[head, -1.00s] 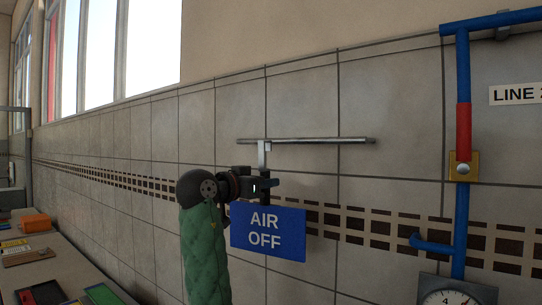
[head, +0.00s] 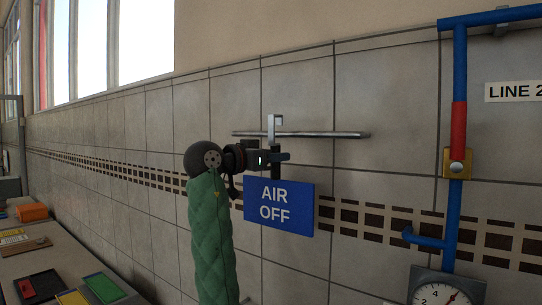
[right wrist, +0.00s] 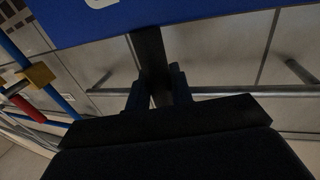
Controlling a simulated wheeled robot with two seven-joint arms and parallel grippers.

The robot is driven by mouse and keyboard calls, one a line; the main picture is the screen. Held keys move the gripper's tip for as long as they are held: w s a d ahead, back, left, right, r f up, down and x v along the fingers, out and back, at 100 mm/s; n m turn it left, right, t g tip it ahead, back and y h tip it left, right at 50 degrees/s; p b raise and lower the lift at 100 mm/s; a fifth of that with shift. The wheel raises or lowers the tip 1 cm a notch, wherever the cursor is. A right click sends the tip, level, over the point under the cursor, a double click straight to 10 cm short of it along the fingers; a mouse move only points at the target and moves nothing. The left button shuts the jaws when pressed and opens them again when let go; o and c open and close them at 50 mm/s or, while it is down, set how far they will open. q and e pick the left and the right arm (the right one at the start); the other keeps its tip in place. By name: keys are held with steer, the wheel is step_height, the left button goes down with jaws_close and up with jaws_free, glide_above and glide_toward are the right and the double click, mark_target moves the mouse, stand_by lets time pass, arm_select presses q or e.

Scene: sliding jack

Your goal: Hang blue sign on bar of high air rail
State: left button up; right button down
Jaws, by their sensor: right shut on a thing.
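The blue sign (head: 278,206), reading "AIR OFF", hangs from my right gripper (head: 276,157) in the head view. The gripper is shut on the sign's dark stem, which also shows between the fingers in the right wrist view (right wrist: 150,58). The sign's grey hook (head: 276,121) stands up above the gripper. Its top is higher than the metal bar (head: 325,135) and its shank crosses the bar in the picture. I cannot tell whether the hook is in front of the bar or over it. My left gripper is out of view.
The bar stands off a grey tiled wall. Right of it are a blue pipe (head: 461,65) with a red section, a yellow valve block (head: 457,163) and a gauge (head: 446,291). A bench (head: 60,262) with coloured trays and an orange box (head: 32,212) is at left.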

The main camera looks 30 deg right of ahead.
steer(key=w+d+f, duration=0.2)
steer(key=d+f, duration=0.1)
steer(key=d, duration=0.2)
stand_by(0.9)
steer(key=shift+a, duration=0.1)
